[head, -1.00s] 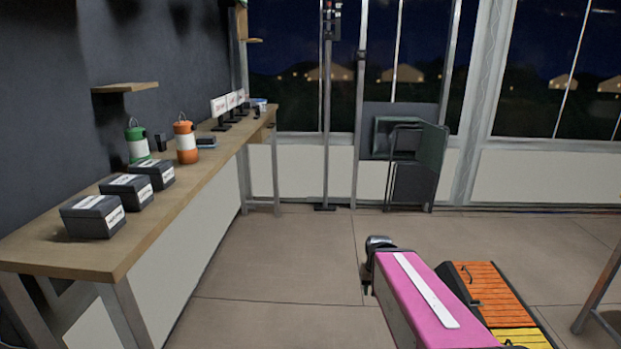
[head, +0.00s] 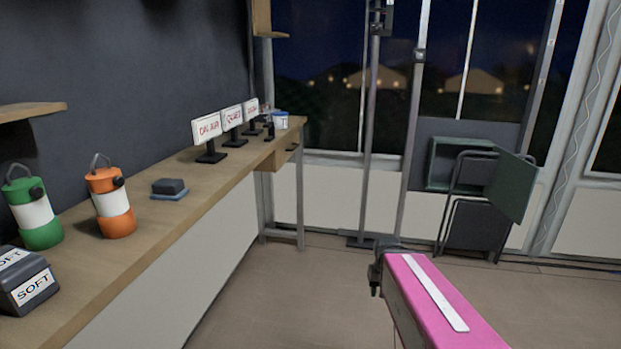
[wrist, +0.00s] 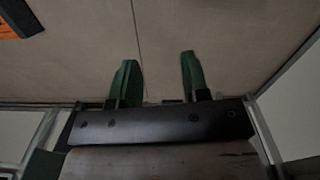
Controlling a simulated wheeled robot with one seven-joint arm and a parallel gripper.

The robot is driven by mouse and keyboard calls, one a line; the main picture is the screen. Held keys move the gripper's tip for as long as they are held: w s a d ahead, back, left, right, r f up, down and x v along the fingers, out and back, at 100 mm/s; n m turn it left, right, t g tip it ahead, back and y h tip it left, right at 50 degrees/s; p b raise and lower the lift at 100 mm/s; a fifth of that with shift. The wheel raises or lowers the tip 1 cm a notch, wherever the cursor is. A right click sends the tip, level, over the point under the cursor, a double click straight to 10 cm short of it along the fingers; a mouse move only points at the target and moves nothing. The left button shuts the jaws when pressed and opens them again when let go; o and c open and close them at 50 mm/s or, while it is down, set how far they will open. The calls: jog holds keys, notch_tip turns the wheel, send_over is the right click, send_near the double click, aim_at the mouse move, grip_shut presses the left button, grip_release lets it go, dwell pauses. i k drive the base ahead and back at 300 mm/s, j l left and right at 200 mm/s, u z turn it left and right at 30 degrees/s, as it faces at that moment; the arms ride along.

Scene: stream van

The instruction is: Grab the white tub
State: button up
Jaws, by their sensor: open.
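A small white tub (head: 281,121) with a blue rim stands at the far end of the wooden counter, beyond the row of sign stands. It is upright and small in the head view, and it does not show in the wrist view. My gripper (wrist: 156,80) shows in the wrist view with its two green fingers apart and only floor between them. In the head view my pink arm reaches forward over the floor at the lower right, well to the right of the counter and away from the tub.
On the counter (head: 165,222) stand a green lantern (head: 35,212), an orange lantern (head: 112,206), a dark box labelled SOFT (head: 26,285), a small dark block (head: 169,187) and sign stands (head: 233,119). A folding chair (head: 480,215) stands at the back. The floor beside the counter is clear.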

aim_at(281, 118)
jog(key=i+l+u, duration=0.2)
jog(key=i+u, duration=0.2)
jog(key=i+l+u, duration=1)
jog(key=l+u, duration=0.3)
